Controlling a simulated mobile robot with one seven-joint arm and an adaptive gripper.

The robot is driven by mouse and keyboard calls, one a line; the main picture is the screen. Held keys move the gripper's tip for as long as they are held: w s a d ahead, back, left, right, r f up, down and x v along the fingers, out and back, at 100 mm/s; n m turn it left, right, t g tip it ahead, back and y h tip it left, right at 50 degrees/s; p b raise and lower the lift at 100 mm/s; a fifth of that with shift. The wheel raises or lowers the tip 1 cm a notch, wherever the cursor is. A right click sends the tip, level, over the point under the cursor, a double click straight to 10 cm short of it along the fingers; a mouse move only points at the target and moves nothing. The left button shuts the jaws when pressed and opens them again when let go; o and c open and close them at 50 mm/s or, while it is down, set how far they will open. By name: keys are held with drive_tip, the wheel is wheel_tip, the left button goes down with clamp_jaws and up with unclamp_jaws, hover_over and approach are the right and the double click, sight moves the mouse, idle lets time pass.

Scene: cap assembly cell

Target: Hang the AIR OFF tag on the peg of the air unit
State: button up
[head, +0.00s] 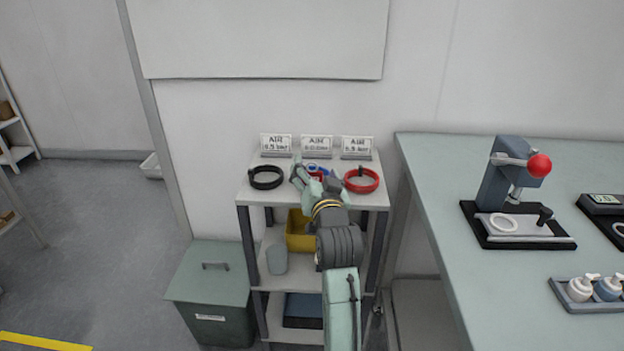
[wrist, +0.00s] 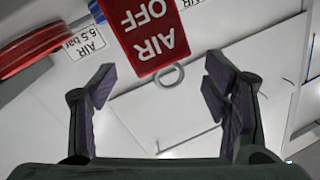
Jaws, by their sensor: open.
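The AIR OFF tag (wrist: 146,38) is a red plate with white lettering, upside down in the wrist view. A pale ring (wrist: 170,76) shows at its near end. My gripper (wrist: 160,88) is open, and in the picture the ring lies between its spread fingertips with nothing gripped. In the head view my gripper (head: 310,180) is over the top of the white shelf rack (head: 342,197), and it hides most of the tag. I cannot make out the air unit or its peg in either view.
On the rack top lie a black coil (head: 266,177), a partly hidden blue coil (head: 318,168) and a red coil (head: 362,180), with small signs (head: 276,144) behind. A yellow bin (head: 299,240) sits below. A green bench (head: 440,215) with a press (head: 503,185) stands at right.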

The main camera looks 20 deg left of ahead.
drive_tip(key=shift+w+a, duration=0.35)
drive_tip(key=shift+w, duration=0.25)
drive_tip(key=shift+c, duration=0.4)
drive_tip(key=c, duration=1.1)
